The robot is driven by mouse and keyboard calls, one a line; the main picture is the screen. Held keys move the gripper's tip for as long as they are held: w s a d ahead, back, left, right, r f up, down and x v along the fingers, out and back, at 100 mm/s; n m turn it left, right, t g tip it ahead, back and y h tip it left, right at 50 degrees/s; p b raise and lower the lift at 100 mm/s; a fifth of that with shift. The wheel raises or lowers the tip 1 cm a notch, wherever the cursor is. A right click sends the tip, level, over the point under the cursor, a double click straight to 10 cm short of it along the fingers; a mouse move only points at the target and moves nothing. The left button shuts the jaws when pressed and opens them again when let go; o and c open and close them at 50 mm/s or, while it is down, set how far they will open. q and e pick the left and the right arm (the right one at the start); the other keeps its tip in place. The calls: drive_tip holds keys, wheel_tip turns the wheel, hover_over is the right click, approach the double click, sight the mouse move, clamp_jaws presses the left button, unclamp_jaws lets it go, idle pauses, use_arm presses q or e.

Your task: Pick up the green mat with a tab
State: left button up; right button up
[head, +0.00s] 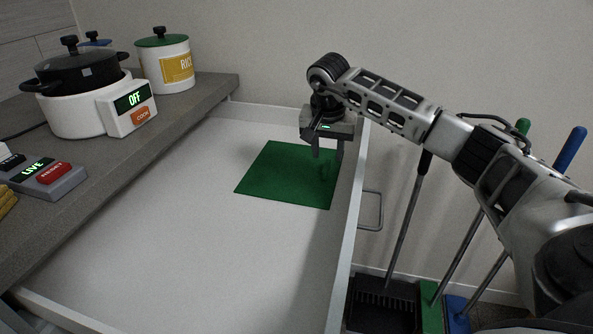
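A flat green mat (275,175) lies on the white floor of an open drawer (190,235), near its far right corner. My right gripper (327,155) points down over the mat's right part, close to the drawer's right wall. Its two fingers are apart with a gap between them, and nothing shows held. A dark shadow falls on the mat under the fingers. I cannot make out the tab; it may be hidden by the gripper or shadow. My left gripper is not in view.
The drawer's right wall (350,235) with an outer handle (372,210) stands beside the gripper. A grey counter (120,165) on the left holds a rice cooker (75,110), a rice canister (165,65) and a button box (45,180). Brooms and dustpans (385,300) stand at right.

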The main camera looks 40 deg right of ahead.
sight(326, 165)
drive_tip(key=x, duration=0.5)
drive_tip(key=shift+a, duration=0.1)
clamp_jaws()
